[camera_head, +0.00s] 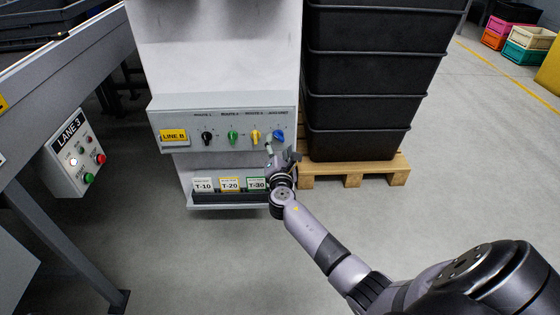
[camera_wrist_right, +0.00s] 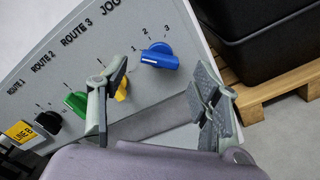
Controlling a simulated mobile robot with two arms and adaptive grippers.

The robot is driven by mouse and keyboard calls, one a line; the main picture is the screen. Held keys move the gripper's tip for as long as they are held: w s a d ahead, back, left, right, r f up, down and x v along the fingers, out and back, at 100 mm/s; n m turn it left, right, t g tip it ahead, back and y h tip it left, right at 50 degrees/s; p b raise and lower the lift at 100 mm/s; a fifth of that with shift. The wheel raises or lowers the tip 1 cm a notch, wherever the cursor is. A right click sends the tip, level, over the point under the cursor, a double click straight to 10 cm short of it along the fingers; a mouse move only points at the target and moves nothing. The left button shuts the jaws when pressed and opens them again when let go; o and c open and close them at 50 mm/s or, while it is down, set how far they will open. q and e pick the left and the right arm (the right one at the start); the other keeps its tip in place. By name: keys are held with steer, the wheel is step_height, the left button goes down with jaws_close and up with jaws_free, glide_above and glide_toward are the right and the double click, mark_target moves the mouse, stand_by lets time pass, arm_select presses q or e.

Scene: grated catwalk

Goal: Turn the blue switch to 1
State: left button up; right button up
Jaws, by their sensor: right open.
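The blue switch (camera_head: 279,136) is the rightmost knob on the grey panel (camera_head: 177,121) of a light cabinet. In the right wrist view the blue switch (camera_wrist_right: 160,57) shows fully, with 2 and 3 legible above it; which number it points to I cannot tell. My right gripper (camera_head: 283,153) is in front of the panel, just below the blue switch. In the wrist view its fingers (camera_wrist_right: 162,82) are apart and empty, with the switch ahead between them and not visibly touched. My left gripper is not in view.
Yellow (camera_head: 255,137), green (camera_head: 233,137) and black (camera_head: 207,138) knobs sit left of the blue one. Tags stand in a tray (camera_head: 235,198) below. Black crates (camera_head: 357,143) on a pallet stand close right; a LANE 3 box (camera_head: 74,160) is at left.

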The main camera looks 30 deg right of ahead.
steer(key=v, duration=0.9)
steer(key=shift+s, duration=0.15)
